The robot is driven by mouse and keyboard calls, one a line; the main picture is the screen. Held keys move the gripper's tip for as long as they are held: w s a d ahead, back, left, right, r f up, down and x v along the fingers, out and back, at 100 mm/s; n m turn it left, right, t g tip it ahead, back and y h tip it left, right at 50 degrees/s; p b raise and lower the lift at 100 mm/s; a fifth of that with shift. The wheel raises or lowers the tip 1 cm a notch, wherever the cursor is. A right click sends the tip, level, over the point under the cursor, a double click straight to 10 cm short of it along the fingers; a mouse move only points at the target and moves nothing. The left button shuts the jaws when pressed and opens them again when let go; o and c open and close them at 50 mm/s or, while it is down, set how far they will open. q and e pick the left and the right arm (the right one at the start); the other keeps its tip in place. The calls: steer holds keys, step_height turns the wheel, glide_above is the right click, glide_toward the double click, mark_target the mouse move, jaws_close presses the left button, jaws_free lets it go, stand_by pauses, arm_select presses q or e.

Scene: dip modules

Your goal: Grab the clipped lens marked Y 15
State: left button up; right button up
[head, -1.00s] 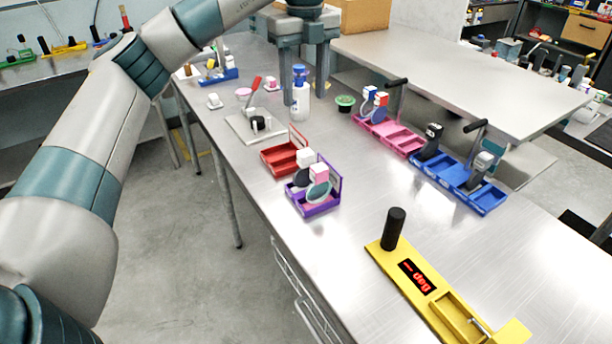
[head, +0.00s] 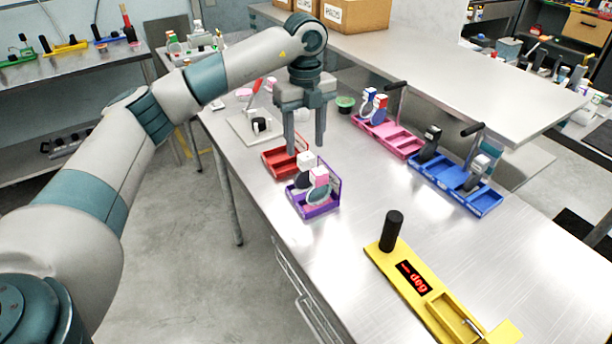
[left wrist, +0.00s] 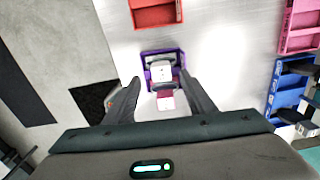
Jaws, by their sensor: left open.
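My left gripper (head: 305,142) points down, open and empty, over the red and purple trays; its fingers also show in the left wrist view (left wrist: 160,90). The purple tray (head: 335,190) holds clipped lenses with a white clip (head: 304,161) and a pink-and-white clip (head: 320,177). In the left wrist view a white clip (left wrist: 160,74) and a pink one (left wrist: 166,101) lie between the fingers' lines, below them. Other clipped lenses stand in the pink tray (head: 402,140) and blue tray (head: 452,178). I cannot read any marking, so I cannot tell which is Y 15. My right gripper is not in view.
The red tray (head: 278,160) is just behind the purple one. A yellow fixture (head: 392,266) with a black post and red display stands at the front right. A green-topped cup (head: 345,104) is farther back. The steel table between is clear.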

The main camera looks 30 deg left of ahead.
mark_target(306, 155)
arm_select(q)
steer(key=shift+f, duration=0.1)
stand_by(0.3)
steer(key=shift+f+p, duration=0.45)
steer(key=shift+p, duration=0.05)
step_height(306, 155, down, 3)
steer(key=shift+d+p, duration=0.1)
steer(key=shift+p, duration=0.75)
steer(key=shift+f, duration=0.35)
steer(key=shift+w+f, duration=0.1)
steer(key=shift+f, duration=0.2)
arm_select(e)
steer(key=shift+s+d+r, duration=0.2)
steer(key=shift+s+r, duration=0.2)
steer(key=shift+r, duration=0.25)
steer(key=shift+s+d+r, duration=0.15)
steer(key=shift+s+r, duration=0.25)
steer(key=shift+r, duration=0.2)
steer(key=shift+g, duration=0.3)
arm_select(q)
jaws_close()
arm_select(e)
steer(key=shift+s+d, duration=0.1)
